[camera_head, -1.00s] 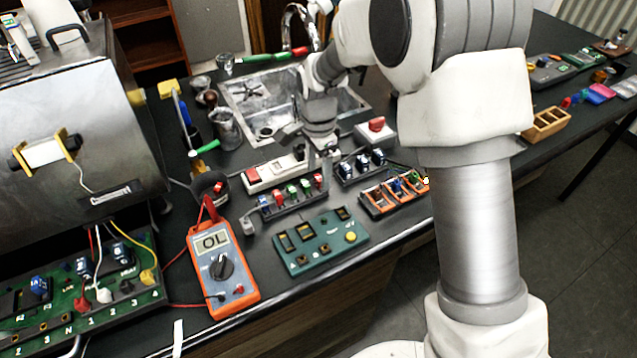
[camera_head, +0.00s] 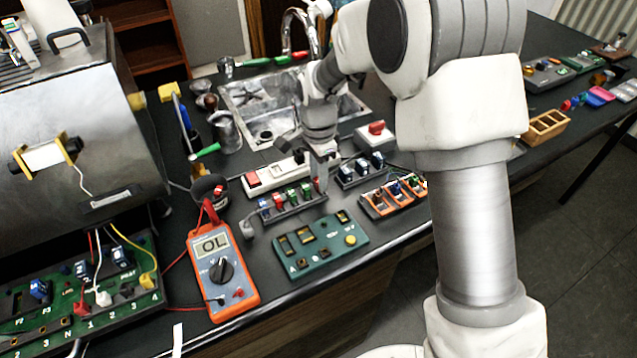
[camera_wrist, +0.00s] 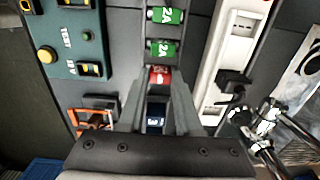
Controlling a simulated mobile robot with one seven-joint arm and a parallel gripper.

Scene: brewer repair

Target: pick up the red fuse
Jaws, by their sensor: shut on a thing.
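The red fuse (camera_wrist: 159,75) sits at the end of a row in a dark fuse rack (camera_head: 296,213), beside two green fuses marked 2A (camera_wrist: 163,47). My gripper (camera_wrist: 158,82) has one finger on each side of the red fuse and is shut on it. The fuse is still in line with the row. In the head view my gripper (camera_head: 320,183) points down at the right end of the rack and hides this fuse. Another red fuse (camera_head: 279,200) and a blue one stand at the rack's left end. A blue fuse (camera_wrist: 156,118) shows between my fingers, nearer the palm.
A white power strip (camera_head: 270,175) lies just behind the rack, and a green board (camera_head: 320,246) lies in front. An orange multimeter (camera_head: 221,266) is at left. A rack of blue fuses (camera_head: 361,170) and an orange-trimmed rack (camera_head: 394,197) are close on the right.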

